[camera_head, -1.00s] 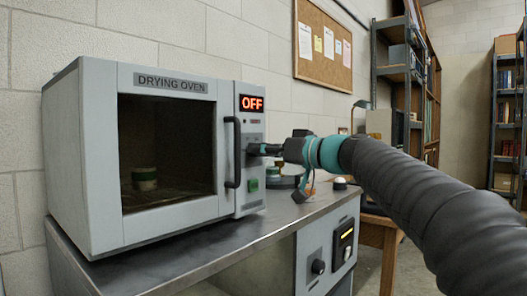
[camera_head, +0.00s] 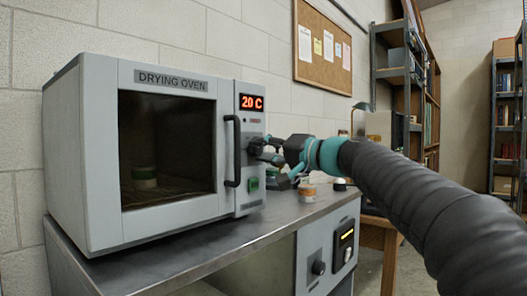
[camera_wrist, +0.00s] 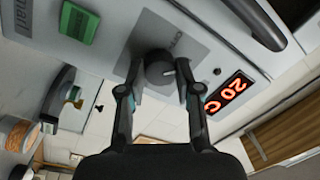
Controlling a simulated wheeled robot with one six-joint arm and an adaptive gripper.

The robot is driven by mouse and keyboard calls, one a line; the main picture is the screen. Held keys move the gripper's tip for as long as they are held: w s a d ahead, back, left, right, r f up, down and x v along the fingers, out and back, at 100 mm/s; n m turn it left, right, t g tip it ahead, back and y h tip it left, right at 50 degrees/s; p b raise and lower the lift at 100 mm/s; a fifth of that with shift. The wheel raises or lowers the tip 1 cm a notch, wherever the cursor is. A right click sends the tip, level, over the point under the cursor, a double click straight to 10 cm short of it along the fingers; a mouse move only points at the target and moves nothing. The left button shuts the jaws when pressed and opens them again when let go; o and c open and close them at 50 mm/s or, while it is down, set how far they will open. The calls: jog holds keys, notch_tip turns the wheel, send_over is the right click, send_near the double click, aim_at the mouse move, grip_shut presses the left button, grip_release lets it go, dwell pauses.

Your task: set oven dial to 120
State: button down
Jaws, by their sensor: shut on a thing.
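The drying oven (camera_head: 170,82) stands on the metal bench at the left, its door shut. Its red display (camera_head: 251,102) reads 20 C, and the display also shows in the wrist view (camera_wrist: 229,92). My gripper (camera_head: 258,150) is at the oven's control panel, below the display. In the wrist view my gripper (camera_wrist: 155,92) has its two fingers on either side of the dark round dial (camera_wrist: 159,70), shut on it. A light pointer mark shows on the dial. In the head view the dial is mostly hidden by the fingers.
A green button (camera_head: 253,184) sits on the panel below the dial; it shows in the wrist view too (camera_wrist: 79,22). The door handle (camera_head: 233,150) is just left of my gripper. Jars (camera_head: 307,193) stand on the bench (camera_head: 200,252) behind my wrist.

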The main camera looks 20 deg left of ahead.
jog(key=m, duration=0.4)
jog(key=m+p, duration=0.1)
jog(key=m, duration=0.2)
jog(key=shift+m+t+p, duration=0.3)
jog(key=shift+m+t, duration=0.1)
jog(key=m+p, duration=0.2)
jog(key=m, duration=0.2)
jog(key=shift+m, duration=0.3)
jog(key=shift+f+m+t+p, duration=0.1)
jog(key=shift+m+t+p, duration=0.4)
jog(key=shift+m, duration=1.1)
jog(key=c, duration=0.8)
grip_release()
